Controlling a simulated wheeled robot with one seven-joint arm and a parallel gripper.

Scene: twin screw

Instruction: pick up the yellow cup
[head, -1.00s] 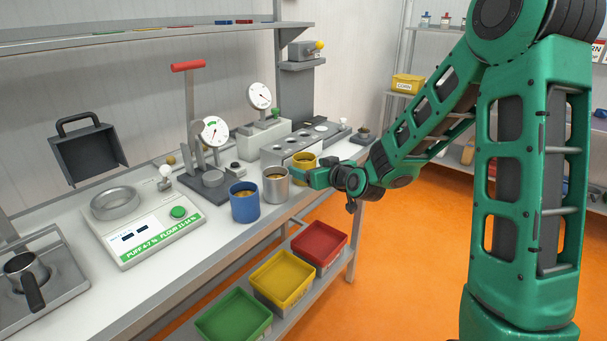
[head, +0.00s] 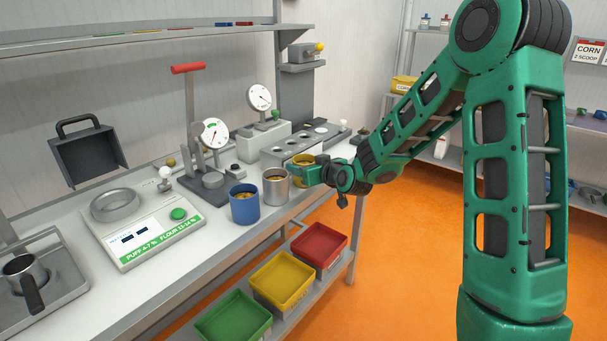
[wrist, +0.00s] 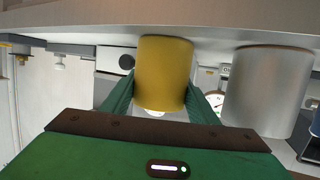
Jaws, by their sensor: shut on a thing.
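The yellow cup (wrist: 163,72) is between the two green fingers of my gripper (wrist: 160,100) in the wrist view, with a finger against each side. In the head view the yellow cup (head: 302,163) is at the right end of the row of cups, partly hidden by my gripper (head: 318,170). My gripper is shut on the cup. Whether the cup's base touches the bench cannot be told.
A metal cup (head: 276,187) stands close beside the yellow cup, and a blue cup (head: 244,204) stands left of it. A grey block with holes (head: 290,150) is behind. Green, yellow and red trays (head: 320,243) sit on the lower shelf.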

